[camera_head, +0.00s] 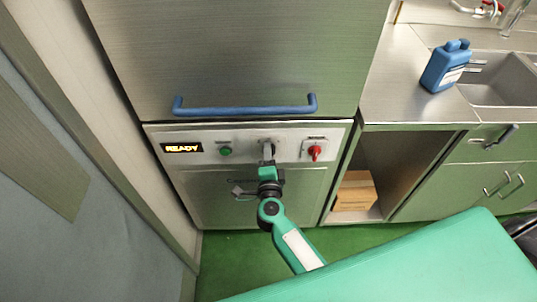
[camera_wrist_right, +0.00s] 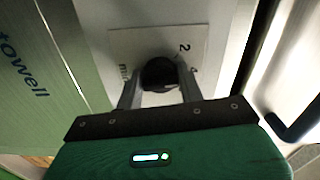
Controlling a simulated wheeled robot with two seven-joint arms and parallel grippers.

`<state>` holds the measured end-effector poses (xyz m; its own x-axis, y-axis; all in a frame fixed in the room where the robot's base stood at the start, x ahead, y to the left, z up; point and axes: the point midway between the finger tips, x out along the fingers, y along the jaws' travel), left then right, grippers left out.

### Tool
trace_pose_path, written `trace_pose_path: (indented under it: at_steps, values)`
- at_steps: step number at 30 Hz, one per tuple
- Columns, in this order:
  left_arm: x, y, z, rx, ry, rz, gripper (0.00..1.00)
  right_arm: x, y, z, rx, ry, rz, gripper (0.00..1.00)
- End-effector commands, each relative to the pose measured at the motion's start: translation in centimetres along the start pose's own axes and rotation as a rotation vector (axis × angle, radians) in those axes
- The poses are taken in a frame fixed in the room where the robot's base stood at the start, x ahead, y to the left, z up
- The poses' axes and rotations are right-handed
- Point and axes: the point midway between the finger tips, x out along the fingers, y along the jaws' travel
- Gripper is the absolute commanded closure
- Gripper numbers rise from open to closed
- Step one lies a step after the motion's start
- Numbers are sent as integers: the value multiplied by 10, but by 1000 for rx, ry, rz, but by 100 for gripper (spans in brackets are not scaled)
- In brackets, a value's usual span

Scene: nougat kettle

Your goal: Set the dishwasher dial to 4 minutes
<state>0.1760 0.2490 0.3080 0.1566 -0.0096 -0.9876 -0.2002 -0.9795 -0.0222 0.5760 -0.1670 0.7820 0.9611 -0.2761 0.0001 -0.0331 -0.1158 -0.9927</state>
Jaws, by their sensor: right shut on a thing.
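The dishwasher's control panel (camera_head: 240,133) is a pale strip below the blue handle. The dial (camera_wrist_right: 160,72) is a dark round knob on a white plate (camera_wrist_right: 196,42), and "2", "4" and "min" show around it in the right wrist view. My right gripper (camera_head: 268,153) is at the middle of the panel, its two fingers on either side of the dial and shut on it. The gripper covers most of the dial in the head view. I cannot tell which number the dial points to. My left gripper is not in view.
A display (camera_head: 182,147) reads "READY". A green button (camera_head: 225,151) is left of the dial, a red switch (camera_head: 314,152) right of it. The blue handle (camera_head: 245,109) runs above. A blue jug (camera_head: 445,67) stands by the sink; a cardboard box (camera_head: 355,191) sits in the open bay.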

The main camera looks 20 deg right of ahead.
Motion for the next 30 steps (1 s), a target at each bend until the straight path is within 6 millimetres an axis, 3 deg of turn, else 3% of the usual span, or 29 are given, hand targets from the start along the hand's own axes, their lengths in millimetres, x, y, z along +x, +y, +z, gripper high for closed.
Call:
trace_pose_path:
  at_steps: [9,23,24,27,30]
  values:
    - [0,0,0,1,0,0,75,-1,1,0,105,0,3,85]
    - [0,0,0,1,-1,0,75,-1,1,0,121,0,3,85]
    - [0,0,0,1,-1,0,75,-1,1,0,121,0,3,60]
    - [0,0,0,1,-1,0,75,-1,1,0,121,0,3,41]
    - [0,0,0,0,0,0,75,0,1,0,121,0,2,41]
